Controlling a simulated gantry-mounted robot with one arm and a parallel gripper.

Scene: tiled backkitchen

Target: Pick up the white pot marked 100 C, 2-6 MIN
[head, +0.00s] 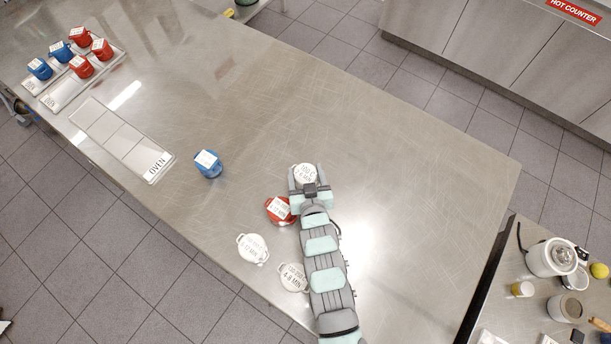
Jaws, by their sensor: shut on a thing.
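A white pot (305,173) with a label on its lid sits between the fingers of my gripper (307,181) in the middle of the steel table. The label's lower line seems to read 2-6 MIN; the upper line is too small to read surely. My gripper is shut on this pot, and my arm reaches to it from the bottom. The pot's lower side is hidden by the gripper. I cannot tell whether the pot touches the table. Two other white pots stand nearer: one (252,248) at the lower left, and one (293,278) marked 4-8 MIN beside my arm.
A red pot (278,210) stands close to the left of my gripper. A blue pot (208,163) stands farther left, near an empty tray (158,167) marked OVEN. The table's right and upper middle are clear.

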